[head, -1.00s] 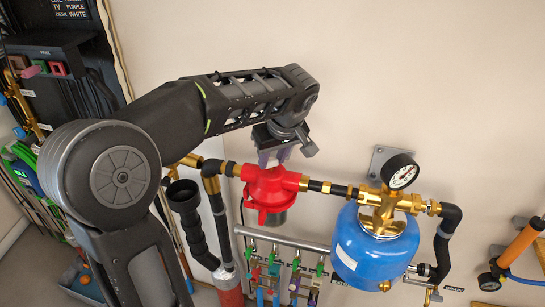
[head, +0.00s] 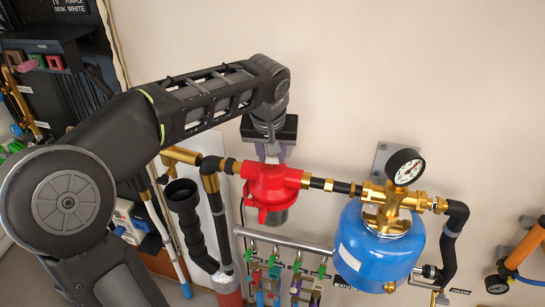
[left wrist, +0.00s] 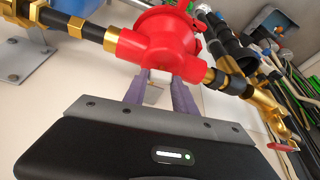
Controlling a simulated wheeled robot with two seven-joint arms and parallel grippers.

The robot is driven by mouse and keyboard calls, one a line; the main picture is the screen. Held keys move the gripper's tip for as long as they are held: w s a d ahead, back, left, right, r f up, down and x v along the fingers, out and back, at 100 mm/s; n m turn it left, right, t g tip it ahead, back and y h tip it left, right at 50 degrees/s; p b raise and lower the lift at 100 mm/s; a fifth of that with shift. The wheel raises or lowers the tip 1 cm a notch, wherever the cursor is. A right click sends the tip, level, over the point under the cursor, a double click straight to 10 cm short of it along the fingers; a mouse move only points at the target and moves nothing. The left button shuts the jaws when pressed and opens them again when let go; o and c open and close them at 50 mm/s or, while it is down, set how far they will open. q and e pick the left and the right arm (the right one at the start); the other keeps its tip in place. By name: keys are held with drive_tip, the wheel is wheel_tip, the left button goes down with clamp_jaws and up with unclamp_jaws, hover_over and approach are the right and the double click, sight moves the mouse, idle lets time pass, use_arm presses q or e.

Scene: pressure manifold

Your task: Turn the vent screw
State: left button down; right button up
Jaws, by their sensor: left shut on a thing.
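The red valve body (head: 273,186) sits in the pipe run on the wall, and it also shows in the left wrist view (left wrist: 155,45). My left gripper (head: 271,158) comes down from above onto the top of this red body. In the left wrist view its two purple fingers (left wrist: 158,82) reach to the red body, with a small pale piece (left wrist: 153,95) between them. The fingers are shut on what appears to be the vent screw, which they mostly hide. My right gripper is in neither view now.
A blue tank (head: 378,250) with a pressure gauge (head: 405,167) stands to the right on the same pipe. A rail (head: 285,241) with several small coloured valves runs below. A black elbow pipe (head: 187,215) is at the left. The wall above is clear.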

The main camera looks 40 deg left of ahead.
use_arm(q)
drive_tip(key=shift+m+h, duration=0.4)
drive_tip(key=shift+m, duration=0.6)
drive_tip(key=c, duration=1)
unclamp_jaws()
drive_tip(key=a+b+v, duration=0.1)
drive_tip(key=v, duration=0.6)
drive_tip(key=shift+s+d+r, duration=0.25)
drive_tip(key=shift+d+r, duration=0.1)
drive_tip(key=shift+d, duration=0.2)
